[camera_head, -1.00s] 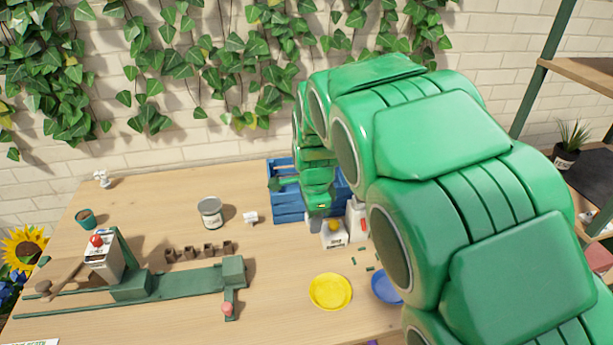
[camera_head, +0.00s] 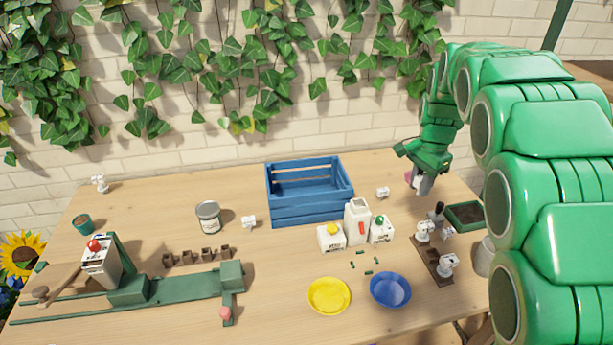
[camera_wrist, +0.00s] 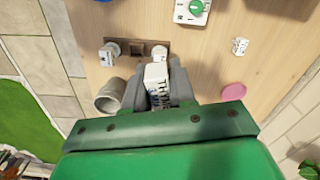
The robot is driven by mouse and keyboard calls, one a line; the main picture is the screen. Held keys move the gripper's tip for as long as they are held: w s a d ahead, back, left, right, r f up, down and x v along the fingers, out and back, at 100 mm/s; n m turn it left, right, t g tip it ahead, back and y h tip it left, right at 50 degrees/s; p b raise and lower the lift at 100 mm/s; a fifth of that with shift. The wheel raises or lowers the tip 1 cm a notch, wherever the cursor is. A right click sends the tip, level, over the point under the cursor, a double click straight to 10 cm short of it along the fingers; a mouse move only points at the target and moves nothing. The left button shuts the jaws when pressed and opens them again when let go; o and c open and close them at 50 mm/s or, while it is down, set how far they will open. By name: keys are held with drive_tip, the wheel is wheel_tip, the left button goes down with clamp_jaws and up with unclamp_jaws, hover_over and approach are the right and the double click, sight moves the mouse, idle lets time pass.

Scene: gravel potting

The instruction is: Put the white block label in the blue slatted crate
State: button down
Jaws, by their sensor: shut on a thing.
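The blue slatted crate (camera_head: 305,211) stands at the back middle of the table. Its top is open and its visible inside looks empty. My gripper (camera_head: 424,187) is above the table's back right, well to the right of the crate. In the wrist view, my gripper (camera_wrist: 158,82) has its grey fingers shut on a white block label (camera_wrist: 157,75) with black lettering. In the head view the held label is mostly hidden by the fingers.
White boxes with yellow (camera_head: 331,237) and green (camera_head: 381,230) knobs and a white carton (camera_head: 357,222) stand before the crate. A brown tray (camera_head: 432,262) with small white pieces and a dark soil tray (camera_head: 465,215) are at right. A small white block (camera_head: 382,192) lies between crate and gripper.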

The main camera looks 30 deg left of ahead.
drive_tip(key=w+d+r+n, duration=0.1)
drive_tip(key=w+d+r, duration=0.1)
drive_tip(key=w+d, duration=0.4)
drive_tip(key=w+d+r+n, duration=0.1)
drive_tip(key=w+d+r, duration=0.15)
drive_tip(key=d, duration=0.65)
drive_tip(key=w+a+f+m, duration=0.1)
drive_tip(key=a+f, duration=0.3)
drive_tip(key=a, duration=0.7)
drive_tip(key=w+a+f+m, duration=0.1)
drive_tip(key=a+f, duration=0.2)
drive_tip(key=a, duration=0.9)
drive_tip(key=s+a+f+m, duration=0.1)
drive_tip(key=s+a+f, duration=0.25)
drive_tip(key=a, duration=0.45)
drive_tip(key=s+a+f+m, duration=0.1)
drive_tip(key=s+a+f, duration=0.25)
drive_tip(key=a, duration=0.45)
drive_tip(key=s+a+f+m, duration=0.1)
drive_tip(key=s+a+f, duration=0.1)
drive_tip(key=s+a, duration=0.45)
drive_tip(key=shift+w+a+f, duration=0.3)
drive_tip(key=shift+f, duration=1.25)
drive_tip(key=shift+w+a+f, duration=0.25)
drive_tip(key=shift+a+f, duration=0.1)
drive_tip(key=shift+f, duration=1.15)
drive_tip(key=shift+w+a+f, duration=0.3)
drive_tip(key=shift+f, duration=1.25)
drive_tip(key=shift+f, duration=0.15)
